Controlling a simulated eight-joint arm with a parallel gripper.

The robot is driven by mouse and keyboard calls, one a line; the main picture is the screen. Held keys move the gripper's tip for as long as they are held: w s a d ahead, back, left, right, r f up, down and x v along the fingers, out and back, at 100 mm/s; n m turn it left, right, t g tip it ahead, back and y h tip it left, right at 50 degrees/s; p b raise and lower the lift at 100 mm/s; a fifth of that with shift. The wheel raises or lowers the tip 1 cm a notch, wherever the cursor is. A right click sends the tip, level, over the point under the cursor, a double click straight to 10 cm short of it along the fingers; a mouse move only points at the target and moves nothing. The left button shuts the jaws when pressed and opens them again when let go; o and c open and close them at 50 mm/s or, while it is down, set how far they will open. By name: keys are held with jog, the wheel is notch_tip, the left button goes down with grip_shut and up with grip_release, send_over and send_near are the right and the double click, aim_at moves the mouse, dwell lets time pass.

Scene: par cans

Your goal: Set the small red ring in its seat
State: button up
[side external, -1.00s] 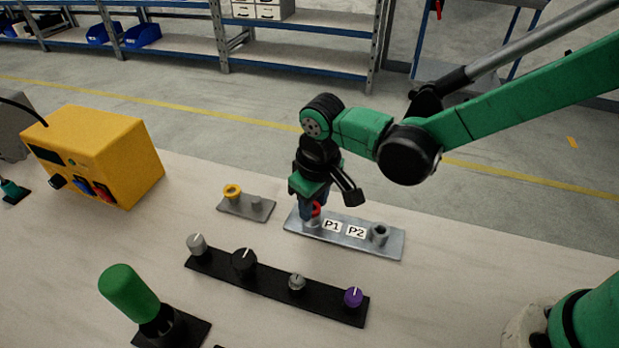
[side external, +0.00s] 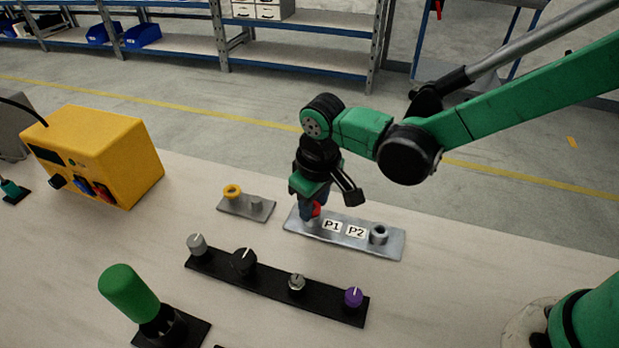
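The small red ring (side external: 316,210) shows between the fingertips of my gripper (side external: 312,212), which points down at the left end of a grey metal plate (side external: 345,243). The fingers appear closed on the ring and hide much of it. A light post (side external: 313,222) stands just below the ring, beside the label P1 (side external: 332,226). I cannot tell whether the ring is around the post or just above it. A bare grey post (side external: 379,233) stands at the right end, beside the label P2 (side external: 356,231).
A small plate (side external: 262,211) to the left bears a yellow ring (side external: 232,191) and a short post. A black strip with several knobs (side external: 270,281) lies in front. A green-handled lever (side external: 130,293) and a yellow box (side external: 95,150) stand at left.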

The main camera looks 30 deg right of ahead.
jog(key=shift+o, duration=1.3)
jog(key=shift+a+f, duration=0.1)
jog(key=shift+f, duration=0.05)
jog(key=shift+s, duration=0.1)
